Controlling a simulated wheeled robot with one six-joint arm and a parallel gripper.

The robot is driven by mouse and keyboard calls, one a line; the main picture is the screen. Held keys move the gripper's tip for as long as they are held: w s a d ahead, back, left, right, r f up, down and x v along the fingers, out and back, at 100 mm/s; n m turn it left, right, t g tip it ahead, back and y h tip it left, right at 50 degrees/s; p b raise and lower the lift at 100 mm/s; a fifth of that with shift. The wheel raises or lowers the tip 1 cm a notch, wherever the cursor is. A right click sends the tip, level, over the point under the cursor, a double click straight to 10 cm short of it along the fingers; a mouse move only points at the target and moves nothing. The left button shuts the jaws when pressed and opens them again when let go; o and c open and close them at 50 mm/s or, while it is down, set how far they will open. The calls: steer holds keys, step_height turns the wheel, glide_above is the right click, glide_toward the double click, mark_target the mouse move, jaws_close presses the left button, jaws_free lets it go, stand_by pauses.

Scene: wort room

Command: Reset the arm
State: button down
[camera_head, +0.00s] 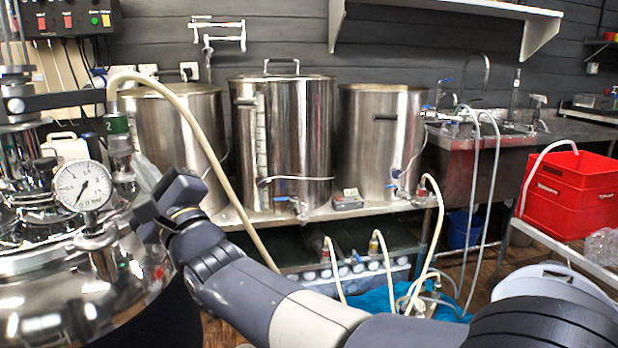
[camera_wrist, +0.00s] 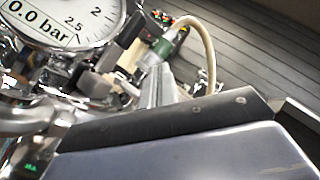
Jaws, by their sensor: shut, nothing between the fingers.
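My arm reaches from the lower right to the left in the head view. My gripper (camera_head: 146,172) is at its end, shut and empty, beside the steel vessel (camera_head: 75,275). Its grey fingers (camera_wrist: 157,85) also show in the wrist view, close to the green-collared hose fitting (camera_wrist: 161,48). I cannot tell whether they touch it. That fitting (camera_head: 118,128) carries a beige hose (camera_head: 185,112). A round pressure gauge (camera_head: 82,186) sits just left of my gripper. In the wrist view the gauge (camera_wrist: 75,22) reads 0.0 bar on its display.
Steel kettles (camera_head: 282,140) stand on a bench (camera_head: 330,211) behind my arm. A control box (camera_head: 68,17) is at the upper left. A red crate (camera_head: 570,195) and a sink (camera_head: 475,145) are at the right. Hoses hang below the bench.

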steer(key=shift+d+f+m+t+h+b, duration=0.15)
steer(key=shift+f+m+t+b, duration=0.25)
steer(key=shift+m+t, duration=0.25)
steer(key=shift+f+m+t+h+b, duration=0.15)
steer(key=shift+f+m+t+b, duration=0.1)
steer(key=shift+m+t+b, duration=0.3)
steer(key=shift+r, duration=0.1)
